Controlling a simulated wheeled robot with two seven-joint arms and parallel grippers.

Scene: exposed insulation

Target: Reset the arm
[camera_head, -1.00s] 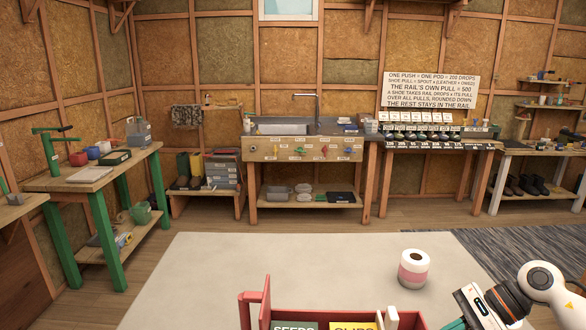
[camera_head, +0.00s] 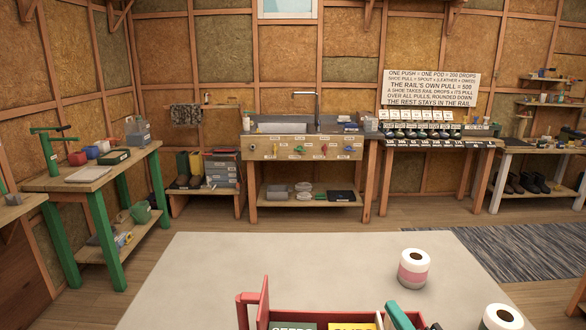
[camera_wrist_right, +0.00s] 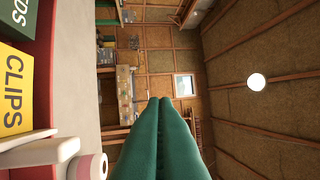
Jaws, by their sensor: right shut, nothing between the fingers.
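My right gripper (camera_head: 398,315) shows only as teal fingers at the bottom edge of the head view, by the right end of a red box (camera_head: 264,300). In the right wrist view the two green fingers (camera_wrist_right: 160,102) lie together, shut with nothing between them, pointing into the room. The rest of the right arm is below the head view or cut off. My left gripper is in neither view.
The box holds a green SEEDS packet (camera_head: 293,326) and a yellow CLIPS packet (camera_head: 352,327). A pink-banded white roll (camera_head: 413,268) stands on the pale table (camera_head: 300,262); another white roll (camera_head: 503,317) is at lower right. The table's middle is clear.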

